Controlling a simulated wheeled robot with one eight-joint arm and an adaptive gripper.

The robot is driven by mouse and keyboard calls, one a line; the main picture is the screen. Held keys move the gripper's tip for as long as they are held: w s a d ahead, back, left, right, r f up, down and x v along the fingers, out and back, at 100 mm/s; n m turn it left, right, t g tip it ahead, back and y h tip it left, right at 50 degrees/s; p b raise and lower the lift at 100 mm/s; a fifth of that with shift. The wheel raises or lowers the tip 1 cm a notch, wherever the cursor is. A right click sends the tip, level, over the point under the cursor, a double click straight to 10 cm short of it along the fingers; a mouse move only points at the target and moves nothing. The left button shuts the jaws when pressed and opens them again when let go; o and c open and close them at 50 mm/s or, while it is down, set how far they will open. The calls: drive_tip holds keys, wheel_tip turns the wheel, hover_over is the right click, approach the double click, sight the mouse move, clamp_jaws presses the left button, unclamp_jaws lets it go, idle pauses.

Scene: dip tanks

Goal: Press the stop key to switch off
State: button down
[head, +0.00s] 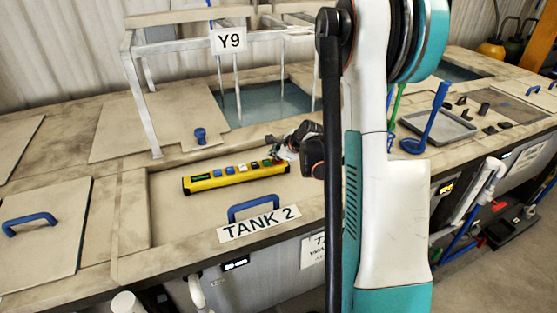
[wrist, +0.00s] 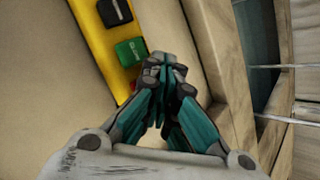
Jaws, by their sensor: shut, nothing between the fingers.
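A yellow control box (head: 235,179) with a row of keys lies on the tan lid behind the "TANK 2" label in the head view. Its left end has a dark display, and several blue and pale keys follow. In the wrist view the yellow box (wrist: 97,45) shows a black key (wrist: 115,12) and a green key (wrist: 130,51). A small red patch (wrist: 134,84) shows past the green key, partly hidden; I cannot read it as the stop key. My gripper (wrist: 163,70) is shut and empty beside the green key. In the head view my gripper (head: 277,147) is at the box's right end.
A blue lid handle (head: 253,208) stands just in front of the box. Behind is an open tank (head: 265,104) under a metal frame (head: 150,110) with a "Y9" sign (head: 229,40). A grey tray (head: 440,127) and blue tool (head: 428,122) are to the right.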

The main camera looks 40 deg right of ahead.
sight(276, 161)
drive_tip(key=shift+r, duration=0.1)
drive_tip(key=shift+r+p, duration=0.45)
drive_tip(key=shift+r, duration=0.3)
drive_tip(key=shift+r+p, duration=1.4)
drive_tip(key=shift+r, duration=1.1)
